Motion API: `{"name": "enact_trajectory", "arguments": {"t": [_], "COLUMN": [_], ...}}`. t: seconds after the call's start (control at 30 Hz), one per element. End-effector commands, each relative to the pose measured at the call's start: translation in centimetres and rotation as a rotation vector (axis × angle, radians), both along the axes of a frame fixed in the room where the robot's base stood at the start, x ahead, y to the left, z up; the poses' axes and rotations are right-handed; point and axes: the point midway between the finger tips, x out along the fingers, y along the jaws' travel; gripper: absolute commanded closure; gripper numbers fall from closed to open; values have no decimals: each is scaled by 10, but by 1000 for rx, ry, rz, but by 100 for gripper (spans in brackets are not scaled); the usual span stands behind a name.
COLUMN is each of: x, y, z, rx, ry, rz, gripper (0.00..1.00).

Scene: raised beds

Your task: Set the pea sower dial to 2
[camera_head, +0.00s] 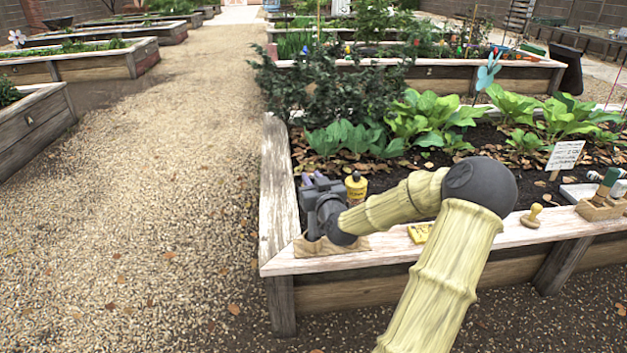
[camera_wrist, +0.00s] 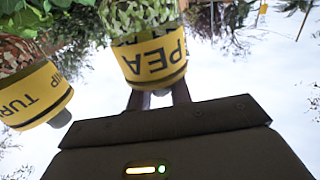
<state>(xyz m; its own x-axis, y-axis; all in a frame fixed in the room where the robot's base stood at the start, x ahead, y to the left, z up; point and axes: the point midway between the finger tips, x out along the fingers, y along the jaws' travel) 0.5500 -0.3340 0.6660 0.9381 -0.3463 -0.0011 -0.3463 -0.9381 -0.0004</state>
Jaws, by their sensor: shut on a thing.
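The pea sower (camera_wrist: 152,60) is in the wrist view, with a camouflage-patterned part and a yellow band whose word PEA reads upside down. My gripper (camera_wrist: 160,97) is shut on its dial, which the fingers and gripper body mostly hide; I cannot read its setting. In the head view my gripper (camera_head: 312,182) is at the bed's front left corner, and the pea sower is hidden there. Beside it, the turnip sower (camera_wrist: 34,97) has a similar yellow band and a grey knob. A yellow container (camera_head: 356,187), likely the turnip sower, stands right of my gripper in the head view.
The raised bed's wooden rim (camera_head: 277,195) runs along the left. A brown cloth (camera_head: 365,244) lies under my wrist. A yellow card (camera_head: 417,233), a wooden stamp (camera_head: 532,216) and a holder with bottles (camera_head: 602,209) are along the front rim. Leafy plants (camera_head: 430,115) fill the bed behind.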

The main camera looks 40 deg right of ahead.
Motion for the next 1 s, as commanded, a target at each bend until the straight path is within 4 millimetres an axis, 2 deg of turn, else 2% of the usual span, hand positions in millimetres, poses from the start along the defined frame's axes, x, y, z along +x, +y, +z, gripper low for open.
{"name": "enact_trajectory", "arguments": {"t": [0.27,1.0], "x": [2,1], "y": [3,1], "z": [1,3], "rx": [-5,-3], "ry": [-1,-4], "rz": [-133,-674], "gripper": [100,100]}}
